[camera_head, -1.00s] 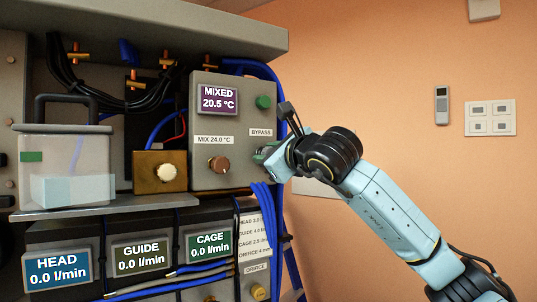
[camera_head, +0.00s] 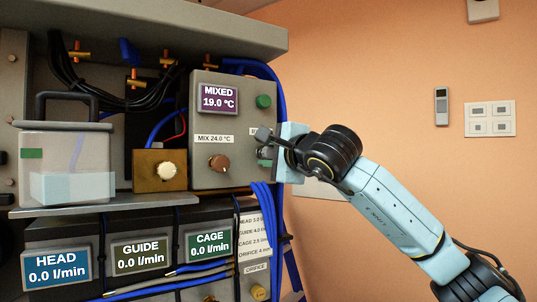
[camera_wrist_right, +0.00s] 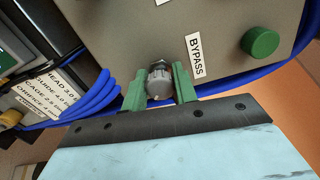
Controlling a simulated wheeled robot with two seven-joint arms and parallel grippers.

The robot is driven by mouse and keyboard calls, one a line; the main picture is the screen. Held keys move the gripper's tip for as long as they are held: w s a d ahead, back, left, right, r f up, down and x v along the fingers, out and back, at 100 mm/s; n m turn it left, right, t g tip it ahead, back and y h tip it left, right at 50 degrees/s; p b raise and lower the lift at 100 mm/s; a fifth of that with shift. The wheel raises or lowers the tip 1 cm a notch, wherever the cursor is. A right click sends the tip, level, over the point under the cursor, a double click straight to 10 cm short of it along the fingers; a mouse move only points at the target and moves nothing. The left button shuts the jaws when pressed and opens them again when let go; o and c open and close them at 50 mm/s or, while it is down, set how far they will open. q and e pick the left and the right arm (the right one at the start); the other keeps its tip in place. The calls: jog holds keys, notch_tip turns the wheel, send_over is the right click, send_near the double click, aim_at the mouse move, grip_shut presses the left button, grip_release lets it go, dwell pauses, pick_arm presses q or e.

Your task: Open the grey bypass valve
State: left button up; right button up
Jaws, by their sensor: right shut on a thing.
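The grey bypass valve knob (camera_wrist_right: 160,82) is on the grey panel (camera_head: 232,160), beside the BYPASS label (camera_wrist_right: 196,56). In the right wrist view it sits between the two green fingertips of my right gripper (camera_wrist_right: 160,86), which is shut on it. In the head view the gripper (camera_head: 267,153) is at the panel's right edge; its hand and fingers partly hide the knob and the label. The MIXED display (camera_head: 218,98) reads 19.0 °C. My left gripper is not in view.
A brown MIX knob (camera_head: 219,163) is left of the gripper, and a green button (camera_head: 263,101) is above it. Blue hoses (camera_head: 266,210) run below and behind the panel. HEAD (camera_head: 57,270), GUIDE (camera_head: 140,254) and CAGE (camera_head: 209,242) displays read 0.0 l/min.

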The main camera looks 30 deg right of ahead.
jog(key=n, duration=0.4)
jog(key=shift+n, duration=0.3)
jog(key=shift+f+n+p, duration=0.15)
jog(key=shift+n+p, duration=0.35)
jog(key=shift+n, duration=1.7)
jog(key=o, duration=1)
jog(key=shift+c, duration=0.2)
jog(key=s+b, duration=0.3)
jog(key=s, duration=1)
jog(key=shift+s+a, duration=0.15)
jog(key=shift+s, duration=0.05)
